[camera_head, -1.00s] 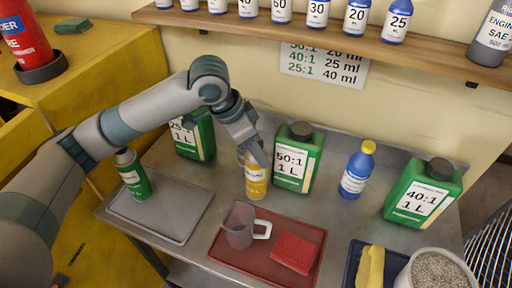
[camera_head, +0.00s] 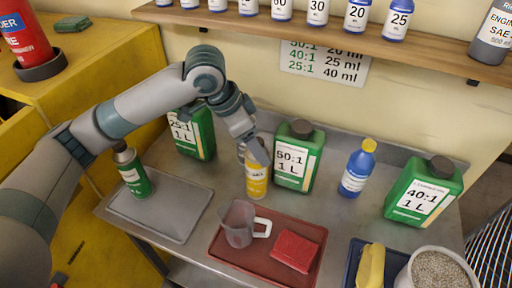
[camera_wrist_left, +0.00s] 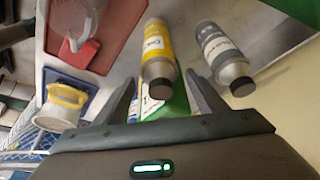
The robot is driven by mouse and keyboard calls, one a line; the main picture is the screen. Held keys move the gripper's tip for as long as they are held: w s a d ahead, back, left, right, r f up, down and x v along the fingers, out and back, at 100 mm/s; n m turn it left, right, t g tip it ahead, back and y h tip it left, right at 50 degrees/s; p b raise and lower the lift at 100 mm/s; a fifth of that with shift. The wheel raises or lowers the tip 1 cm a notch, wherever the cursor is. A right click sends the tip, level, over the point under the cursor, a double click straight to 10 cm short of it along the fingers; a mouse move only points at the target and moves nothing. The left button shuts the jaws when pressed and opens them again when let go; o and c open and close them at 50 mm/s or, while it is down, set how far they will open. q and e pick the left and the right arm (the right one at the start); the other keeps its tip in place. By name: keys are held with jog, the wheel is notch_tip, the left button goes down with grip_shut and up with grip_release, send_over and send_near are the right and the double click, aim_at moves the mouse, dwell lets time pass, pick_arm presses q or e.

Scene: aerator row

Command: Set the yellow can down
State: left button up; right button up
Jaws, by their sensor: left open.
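The yellow can (camera_head: 257,183) stands upright on the metal bench, left of the green 50:1 jug (camera_head: 296,160) and behind the red tray (camera_head: 270,258). My left gripper (camera_head: 256,152) is at the can's top in the head view. In the left wrist view its fingers (camera_wrist_left: 162,98) are apart, with the dark cap of the yellow can (camera_wrist_left: 155,45) between them and a gap visible on each side. A grey can (camera_wrist_left: 222,58) stands beside the yellow one and is mostly hidden behind my gripper in the head view. My right gripper is not in view.
A clear measuring jug (camera_head: 238,225) and a red block (camera_head: 295,251) are on the red tray. A grey tray (camera_head: 175,215) with a green can (camera_head: 133,172) lies left. A blue bottle (camera_head: 357,170) and green 40:1 jug (camera_head: 422,190) stand right. The shelf (camera_head: 330,32) hangs above.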

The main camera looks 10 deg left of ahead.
pick_arm(q)
jog(key=b+v, duration=0.1)
jog(key=v, duration=0.9)
jog(key=shift+r, duration=0.25)
jog(key=shift+o, duration=0.4)
